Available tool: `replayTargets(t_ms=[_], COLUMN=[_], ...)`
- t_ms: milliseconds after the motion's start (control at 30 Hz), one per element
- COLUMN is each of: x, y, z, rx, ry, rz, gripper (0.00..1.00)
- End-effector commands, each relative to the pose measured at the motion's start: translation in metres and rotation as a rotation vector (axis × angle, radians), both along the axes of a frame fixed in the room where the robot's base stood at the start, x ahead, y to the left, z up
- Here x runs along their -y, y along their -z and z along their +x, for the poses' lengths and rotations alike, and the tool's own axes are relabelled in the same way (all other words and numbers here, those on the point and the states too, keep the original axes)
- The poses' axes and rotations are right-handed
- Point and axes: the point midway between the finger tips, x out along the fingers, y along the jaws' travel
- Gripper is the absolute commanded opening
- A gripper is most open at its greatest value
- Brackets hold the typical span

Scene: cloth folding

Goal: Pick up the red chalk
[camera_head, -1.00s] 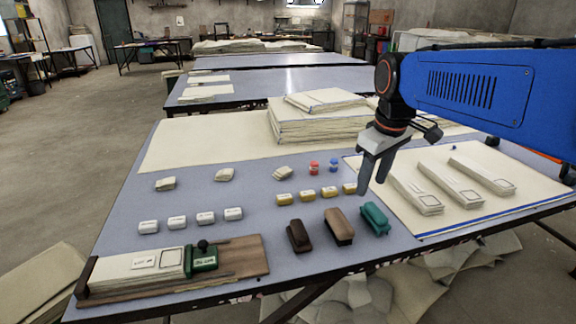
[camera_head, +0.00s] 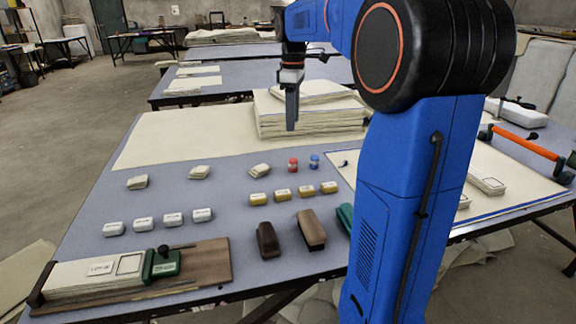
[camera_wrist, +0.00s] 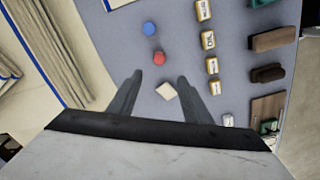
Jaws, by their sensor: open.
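The red chalk (camera_head: 293,165) is a small red piece standing on the blue-grey table, just left of a similar blue piece (camera_head: 314,162). In the wrist view the red chalk (camera_wrist: 158,58) lies beyond the fingertips, slightly left of the middle of the gap, with the blue piece (camera_wrist: 149,28) farther up. My gripper (camera_head: 291,128) hangs fingers-down above the table in front of the cloth stack. In the wrist view my gripper (camera_wrist: 160,76) is open, with nothing between its fingers. It does not touch the red chalk.
A tall stack of cream cloth (camera_head: 310,117) stands behind the red chalk. Yellow labelled blocks (camera_head: 282,195) lie in front of it, and a small folded cloth (camera_head: 260,171) lies to its left. Brown blocks (camera_head: 312,230) sit nearer the front edge. My arm hides part of the right side.

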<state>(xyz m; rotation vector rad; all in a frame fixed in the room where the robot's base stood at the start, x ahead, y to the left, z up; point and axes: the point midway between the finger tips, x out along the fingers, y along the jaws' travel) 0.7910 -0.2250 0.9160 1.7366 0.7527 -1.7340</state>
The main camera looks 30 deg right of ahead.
Motion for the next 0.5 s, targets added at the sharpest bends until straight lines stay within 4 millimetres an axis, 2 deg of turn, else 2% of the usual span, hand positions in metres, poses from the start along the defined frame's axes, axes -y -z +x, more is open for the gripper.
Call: replayTargets(t_ms=[100,500], x=[0.0,0.0], y=[0.022,0.09], z=[-0.001,-0.001], rx=[-0.004,-0.003], ry=[0.001,0.002], rz=[0.001,0.001], gripper=[0.45,0.45])
